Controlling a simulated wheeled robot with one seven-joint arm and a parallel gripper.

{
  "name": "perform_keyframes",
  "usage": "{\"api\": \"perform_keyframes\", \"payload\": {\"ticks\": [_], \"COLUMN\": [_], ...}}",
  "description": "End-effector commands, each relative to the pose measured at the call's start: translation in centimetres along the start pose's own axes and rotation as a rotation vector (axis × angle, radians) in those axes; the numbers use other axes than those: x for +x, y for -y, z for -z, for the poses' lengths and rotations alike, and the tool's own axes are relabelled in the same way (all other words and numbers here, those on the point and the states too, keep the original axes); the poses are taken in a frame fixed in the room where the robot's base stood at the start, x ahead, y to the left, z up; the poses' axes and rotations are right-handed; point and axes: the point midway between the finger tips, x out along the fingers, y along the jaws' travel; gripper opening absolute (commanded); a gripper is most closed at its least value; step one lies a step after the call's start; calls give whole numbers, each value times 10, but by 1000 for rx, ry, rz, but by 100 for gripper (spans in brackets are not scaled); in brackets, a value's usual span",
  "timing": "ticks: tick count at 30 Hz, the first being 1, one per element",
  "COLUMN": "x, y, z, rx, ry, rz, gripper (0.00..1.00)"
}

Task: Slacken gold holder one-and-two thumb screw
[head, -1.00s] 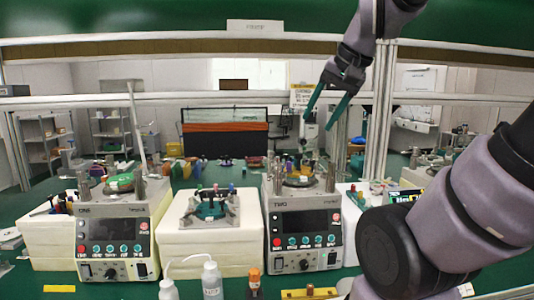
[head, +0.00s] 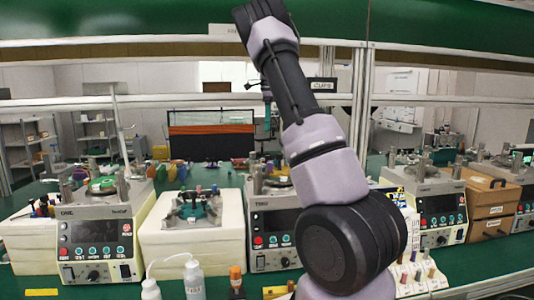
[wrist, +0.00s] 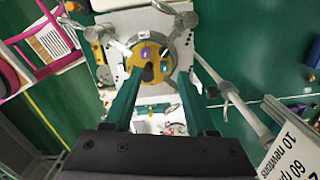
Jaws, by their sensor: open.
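In the wrist view a gold round holder (wrist: 166,62) sits inside a grey ring on a machine top. It carries a purple knob (wrist: 146,52), a dark knob (wrist: 148,72) and small pale pieces. I cannot tell for sure which is the thumb screw. My gripper (wrist: 162,82) is open and empty, its two teal fingers pointing down over the holder's near part. The dark knob shows close to the left fingertip; contact cannot be told. In the head view my arm partly hides the gripper and machine TWO (head: 272,221), above which a teal finger shows.
Grey upright posts with clamp knobs (wrist: 185,20) surround the holder, and a grey rod (wrist: 232,95) stands to its right. Machine ONE (head: 96,243) and a white block (head: 190,245) with another fixture stand left. More machines (head: 440,212) and a wooden box (head: 490,205) stand right.

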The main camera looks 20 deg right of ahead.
Motion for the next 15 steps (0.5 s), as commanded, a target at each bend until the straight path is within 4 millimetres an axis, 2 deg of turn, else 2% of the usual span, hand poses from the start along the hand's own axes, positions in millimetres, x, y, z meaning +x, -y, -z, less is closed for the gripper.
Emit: {"api": "perform_keyframes", "payload": {"ticks": [3,8,15], "x": [8,23,68], "y": [9,10,9], "z": [-3,-3,-1], "rx": [40,51,50], "ry": [-28,-34,-33], "rz": [-6,-9,-10], "gripper": [56,56,56]}}
